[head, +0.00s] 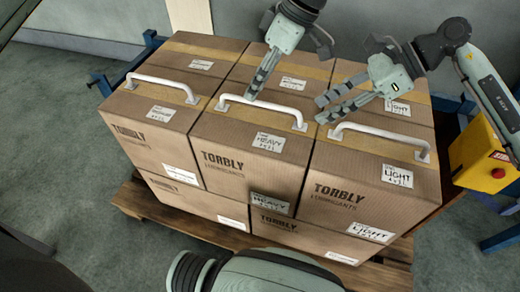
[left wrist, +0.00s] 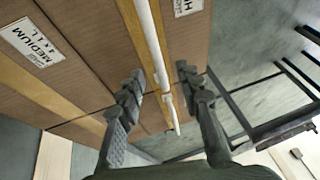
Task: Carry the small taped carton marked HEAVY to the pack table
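The carton marked HEAVY (head: 235,150) is the middle front one in the top layer of a stack, with tape across its top and a white handle (head: 262,109). My left gripper (head: 256,88) points down at the left part of that handle. In the left wrist view its fingers (left wrist: 160,85) are apart, with a white handle bar (left wrist: 152,45) running between them; I cannot tell whether they touch it. My right gripper (head: 326,108) is open and empty, its fingertips above the left end of the handle (head: 378,136) on the LIGHT carton (head: 370,195). The pack table is not identifiable.
Another carton (head: 150,140) stands left of the HEAVY one, and more lie behind and below. The stack rests on a wooden pallet (head: 190,226). A yellow box with a red button (head: 484,157) is at the right. Grey floor (head: 50,140) is clear at the left.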

